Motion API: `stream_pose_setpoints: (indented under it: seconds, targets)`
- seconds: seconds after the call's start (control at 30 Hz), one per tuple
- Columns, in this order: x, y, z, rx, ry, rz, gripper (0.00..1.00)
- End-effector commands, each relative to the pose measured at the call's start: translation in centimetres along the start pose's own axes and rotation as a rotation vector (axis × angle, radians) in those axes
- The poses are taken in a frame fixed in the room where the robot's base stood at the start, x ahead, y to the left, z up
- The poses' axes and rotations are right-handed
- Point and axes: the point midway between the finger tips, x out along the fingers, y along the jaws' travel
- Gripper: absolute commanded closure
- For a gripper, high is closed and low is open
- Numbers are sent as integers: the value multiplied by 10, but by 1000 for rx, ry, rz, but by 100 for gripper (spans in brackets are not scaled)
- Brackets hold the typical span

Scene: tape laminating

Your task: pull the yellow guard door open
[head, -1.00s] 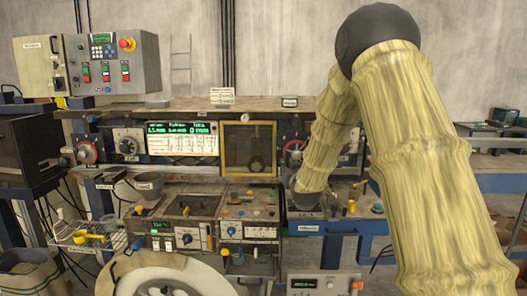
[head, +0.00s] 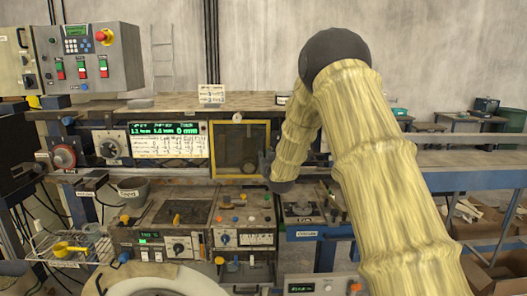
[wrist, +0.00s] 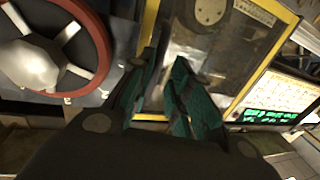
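The yellow guard door (head: 240,123) is a yellow frame around a dark see-through panel in the middle of the machine. It looks shut in the head view. In the wrist view its yellow frame (wrist: 262,80) fills the upper middle, tilted. My gripper (head: 266,160) is at the door's lower right edge in the head view. In the wrist view my gripper (wrist: 165,62) has its two green-padded fingers apart, with a narrow gap between them, over the door's edge. I see nothing held. Whether the fingers touch the door, I cannot tell.
A red handwheel (wrist: 95,40) is close beside my fingers in the wrist view. A lit display panel (head: 170,140) is left of the door. Below are a control box with knobs (head: 245,220) and a white roll (head: 165,280). A shelf (head: 150,107) runs above.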

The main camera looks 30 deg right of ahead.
Motion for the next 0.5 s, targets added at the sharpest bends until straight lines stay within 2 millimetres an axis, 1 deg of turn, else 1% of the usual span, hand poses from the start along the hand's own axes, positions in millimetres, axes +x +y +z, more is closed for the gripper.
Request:
stream_pose_setpoints:
  seconds: [0.03, 0.2, 0.3, 0.5]
  targets:
    - [7, 2, -3, 0, 0, 2, 81]
    - [25, 4, -3, 0, 2, 4, 81]
    - [34, 4, -2, 0, 1, 4, 81]
    - [41, 4, -1, 0, 1, 4, 81]
